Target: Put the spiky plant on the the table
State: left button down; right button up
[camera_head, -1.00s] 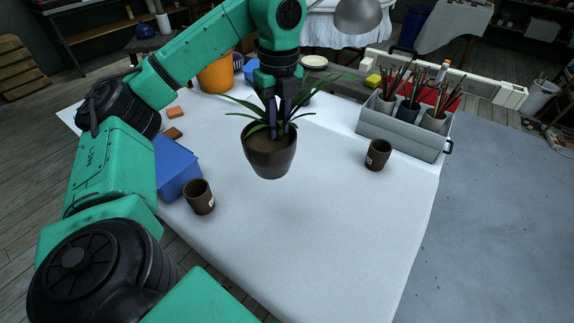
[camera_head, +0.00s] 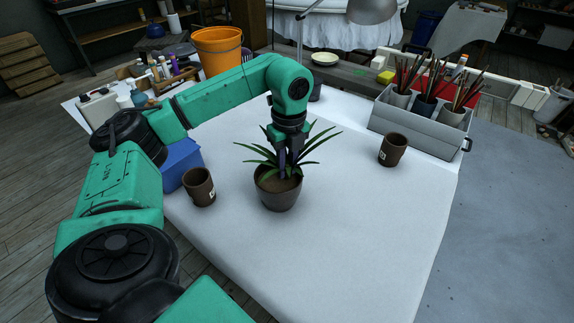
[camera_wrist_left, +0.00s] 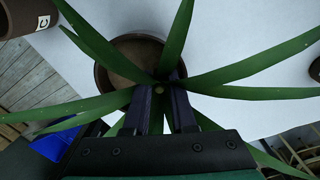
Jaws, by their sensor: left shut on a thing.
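The spiky plant (camera_head: 278,192) has long green leaves and a dark brown pot. It is upright over the middle of the white-covered table (camera_head: 330,235), and its pot appears to be at the table surface, though I cannot tell whether it touches. My left gripper (camera_head: 290,172) points down into the leaves, shut on the plant at its base. In the left wrist view, the fingers (camera_wrist_left: 160,108) reach between the leaves, with the pot rim (camera_wrist_left: 115,50) behind them. My right gripper is not in view.
A brown cup (camera_head: 199,188) and a blue box (camera_head: 178,165) stand left of the plant. Another brown cup (camera_head: 393,150) stands to the right, near a grey caddy (camera_head: 415,122) of brushes. An orange bucket (camera_head: 218,50) is behind. The table's front is clear.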

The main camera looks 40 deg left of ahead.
pick_arm(q)
jog(key=c, duration=0.7)
grip_release()
jog(key=shift+c, duration=0.2)
notch_tip(320, 180, up, 7)
jog(key=shift+w+f, duration=0.15)
jog(key=shift+f, duration=0.05)
notch_tip(320, 180, up, 6)
jog(key=p, duration=0.3)
jog(key=shift+f+p, duration=0.15)
jog(key=shift+p, duration=0.2)
